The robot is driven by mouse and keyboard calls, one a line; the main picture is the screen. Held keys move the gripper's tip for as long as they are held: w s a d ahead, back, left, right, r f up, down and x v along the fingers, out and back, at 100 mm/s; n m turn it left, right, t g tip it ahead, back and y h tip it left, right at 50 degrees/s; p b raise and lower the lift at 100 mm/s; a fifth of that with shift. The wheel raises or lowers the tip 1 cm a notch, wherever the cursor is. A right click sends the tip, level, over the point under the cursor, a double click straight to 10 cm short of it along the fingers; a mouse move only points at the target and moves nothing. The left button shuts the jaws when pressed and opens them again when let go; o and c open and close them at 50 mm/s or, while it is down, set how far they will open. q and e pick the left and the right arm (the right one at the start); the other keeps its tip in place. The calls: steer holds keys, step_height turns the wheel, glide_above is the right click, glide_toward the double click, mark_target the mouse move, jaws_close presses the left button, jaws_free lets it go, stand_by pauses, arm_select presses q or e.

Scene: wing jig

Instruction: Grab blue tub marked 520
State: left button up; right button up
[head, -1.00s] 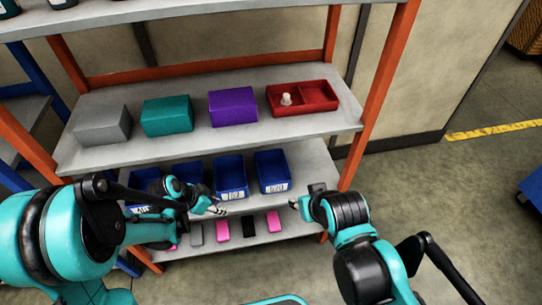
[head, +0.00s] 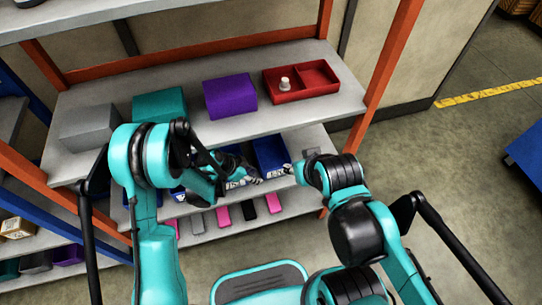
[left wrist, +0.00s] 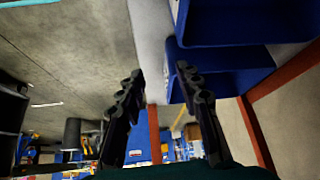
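Blue tubs stand in a row on the middle shelf. The rightmost blue tub (head: 270,152) is partly behind my grippers, and its label cannot be read now. Another blue tub (head: 236,152) to its left is mostly hidden by my left arm. My left gripper (head: 252,178) is in front of the tubs near their lower front edges. In the left wrist view my left gripper (left wrist: 160,88) has its fingers apart with nothing between them, and a blue tub (left wrist: 225,65) shows beyond the right finger. My right gripper (head: 291,172) is just right of the left one; its fingers are too small to judge.
The shelf above (head: 190,138) holds a grey box (head: 90,128), a teal box (head: 158,104), a purple box (head: 230,96) and a red divided tray (head: 301,82). Small pink and black items lie on the shelf below. An orange post (head: 385,75) bounds the right side.

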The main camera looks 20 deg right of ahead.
arm_select(q)
steer(key=b, duration=0.2)
glide_toward(282, 168)
steer(key=x, duration=0.5)
steer(key=shift+w, duration=0.1)
steer(key=b+x, duration=0.2)
steer(key=x, duration=0.3)
steer(key=shift+f, duration=0.1)
jaws_close()
